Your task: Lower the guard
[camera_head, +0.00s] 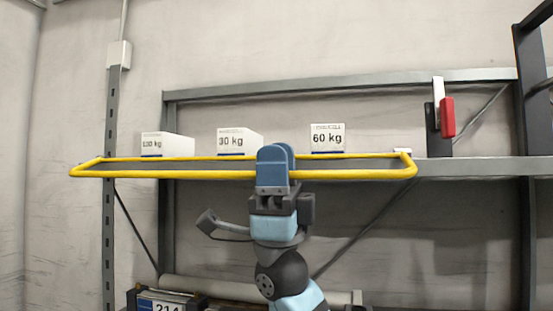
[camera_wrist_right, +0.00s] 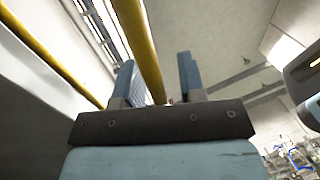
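The guard is a yellow tubular frame (camera_head: 130,174) that sticks out level from the shelf in the head view. My right gripper (camera_head: 277,152) points up at the middle of its front bar, with its blue fingers on either side of it. In the right wrist view the yellow bar (camera_wrist_right: 138,40) runs between the fingers of the gripper (camera_wrist_right: 158,80). The bar lies close to the left finger, and a gap shows on the right, so the gripper looks open around it. My left gripper is not in view.
White boxes with weight labels stand on the shelf behind the guard, among them a 30 kg box (camera_head: 240,142) and a 60 kg box (camera_head: 327,138). A red handle (camera_head: 447,118) is on a post at the right. A dark crate (camera_head: 165,300) is below left.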

